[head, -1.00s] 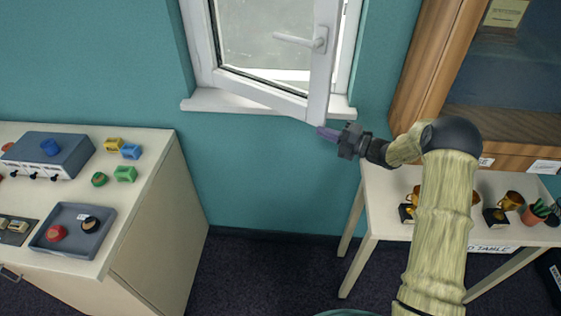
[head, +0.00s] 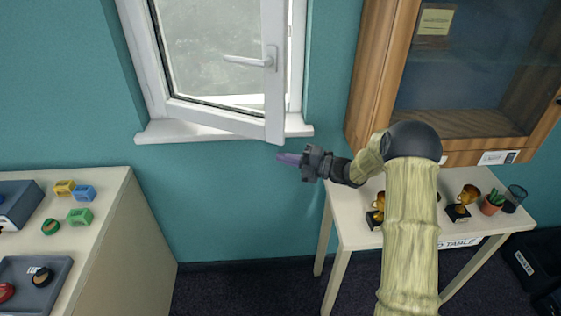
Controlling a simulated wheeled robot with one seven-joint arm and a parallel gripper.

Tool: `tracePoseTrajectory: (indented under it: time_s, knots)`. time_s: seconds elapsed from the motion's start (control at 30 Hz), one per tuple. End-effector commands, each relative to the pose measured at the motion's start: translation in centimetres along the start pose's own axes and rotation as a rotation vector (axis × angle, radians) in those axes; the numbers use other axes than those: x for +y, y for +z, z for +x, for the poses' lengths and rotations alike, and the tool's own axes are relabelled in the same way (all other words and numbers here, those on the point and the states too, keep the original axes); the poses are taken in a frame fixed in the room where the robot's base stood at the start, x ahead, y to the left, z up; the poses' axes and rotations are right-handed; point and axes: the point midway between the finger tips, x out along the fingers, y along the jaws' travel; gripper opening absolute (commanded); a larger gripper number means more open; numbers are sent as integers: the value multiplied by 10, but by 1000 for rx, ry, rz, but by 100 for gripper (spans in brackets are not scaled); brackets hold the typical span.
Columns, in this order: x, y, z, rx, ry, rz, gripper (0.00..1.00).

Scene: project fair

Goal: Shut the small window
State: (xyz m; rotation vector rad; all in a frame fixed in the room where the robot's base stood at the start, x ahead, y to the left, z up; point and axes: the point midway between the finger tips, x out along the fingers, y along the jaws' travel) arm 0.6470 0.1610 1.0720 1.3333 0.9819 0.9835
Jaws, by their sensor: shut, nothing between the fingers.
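The small window (head: 273,100) has a white sash hinged on its left side. The sash stands ajar, its right edge swung out from the white frame (head: 297,60) into the room. A white handle (head: 245,61) on the sash points left. My gripper (head: 281,157) is shut and empty, its purple fingers pointing left. In the picture it is just below and right of the sash's lower right corner, with a small gap between them.
A white sill (head: 160,133) runs below the window. A wooden glass-fronted cabinet (head: 368,75) stands to the right. A table (head: 350,236) with trophies and a plant is below it. A cabinet (head: 130,240) with coloured blocks and trays is at lower left.

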Motion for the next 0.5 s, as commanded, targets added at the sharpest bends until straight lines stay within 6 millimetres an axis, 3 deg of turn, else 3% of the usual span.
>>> tracePoseTrajectory:
  time_s: [0.3, 0.5]
  knots:
    - [-2, 18, -62, -4, 0, -3, 0]
    - [-1, 22, -79, -1, 1, 0, 0]
